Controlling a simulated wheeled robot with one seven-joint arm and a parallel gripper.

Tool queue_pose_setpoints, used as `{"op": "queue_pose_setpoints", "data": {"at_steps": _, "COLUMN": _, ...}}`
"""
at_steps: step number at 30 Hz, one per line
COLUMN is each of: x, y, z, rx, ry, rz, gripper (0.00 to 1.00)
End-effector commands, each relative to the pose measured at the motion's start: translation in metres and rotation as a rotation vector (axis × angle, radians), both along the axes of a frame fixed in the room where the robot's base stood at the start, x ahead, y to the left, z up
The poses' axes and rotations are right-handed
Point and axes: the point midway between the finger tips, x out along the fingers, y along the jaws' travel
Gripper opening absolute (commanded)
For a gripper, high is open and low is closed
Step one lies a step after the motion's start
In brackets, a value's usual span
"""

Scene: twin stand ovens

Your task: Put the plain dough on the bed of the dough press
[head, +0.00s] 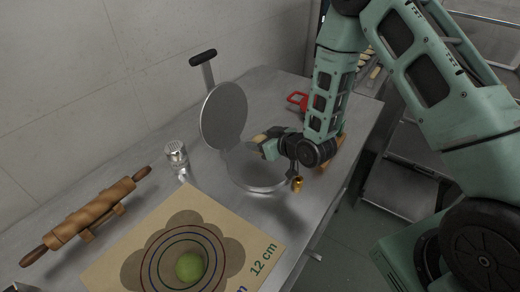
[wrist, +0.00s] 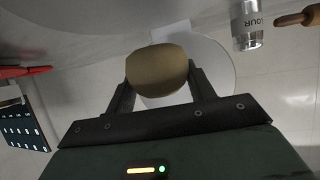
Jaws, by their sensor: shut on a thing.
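My gripper (head: 268,147) is shut on the tan plain dough (wrist: 158,72), which sits between the two fingers in the wrist view. In the head view the dough (head: 258,139) shows only in part at the fingertips. The dough press has its round metal lid (head: 224,116) raised, with a dark handle (head: 203,57) on top. Its round bed (head: 250,178) lies flat on the counter, partly hidden by my gripper. The dough is held above the bed's far side, apart from it. A pale disc of the press (wrist: 215,75) shows behind the dough in the wrist view.
A paper mat (head: 120,262) with printed rings and a green dough ball (head: 189,267) lies in front. A flour shaker (head: 176,156) and a rolling pin (head: 88,213) stand left of the press. A red object (head: 297,101) lies beyond my gripper.

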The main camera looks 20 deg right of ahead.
Motion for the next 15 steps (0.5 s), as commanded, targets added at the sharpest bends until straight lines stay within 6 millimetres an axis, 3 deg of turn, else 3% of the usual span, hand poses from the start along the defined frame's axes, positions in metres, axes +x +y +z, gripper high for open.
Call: {"op": "queue_pose_setpoints", "data": {"at_steps": 15, "x": 0.000, "y": 0.001, "z": -0.044, "rx": 0.000, "ry": -0.001, "rz": 0.001, "gripper": 0.41}}
